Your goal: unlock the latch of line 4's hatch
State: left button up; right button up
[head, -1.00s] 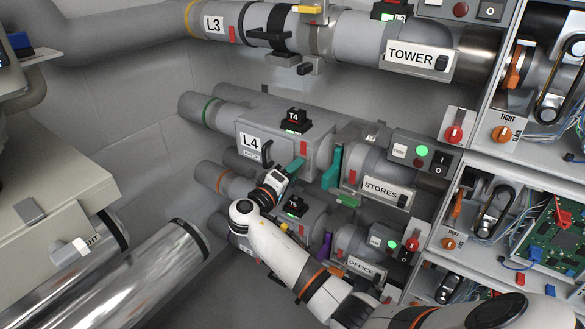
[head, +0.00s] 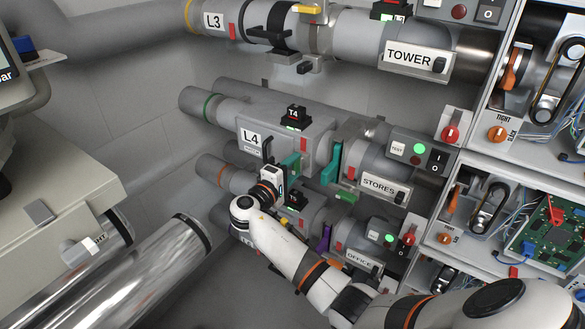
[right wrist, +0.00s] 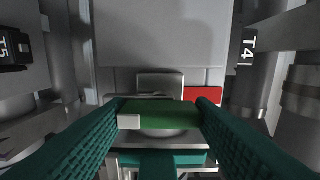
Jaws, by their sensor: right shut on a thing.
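Line 4's grey box, labelled L4 (head: 250,137), sits on the middle pipe in the head view, with the black T4 block (head: 294,116) on top. My right gripper (head: 290,164) is at the front lower side of this box. In the right wrist view, its two teal fingers are shut on a green latch handle (right wrist: 168,114) with a pale end at left. The handle lies across between the fingertips, close to the grey hatch face (right wrist: 160,45). In the head view the fingers and wrist largely hide the handle. My left gripper is out of view.
A teal lever (head: 331,163) stands right of the box, near the STORES sign (head: 379,186). Line 5's pipe and a black block (head: 296,199) lie close below my right wrist. The TOWER pipe (head: 350,30) runs above. Open cabinets with wiring stand at right.

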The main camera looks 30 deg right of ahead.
jog(key=o, duration=1)
jog(key=b+v, duration=0.3)
jog(key=v, duration=0.9)
jog(key=shift+f, duration=0.1)
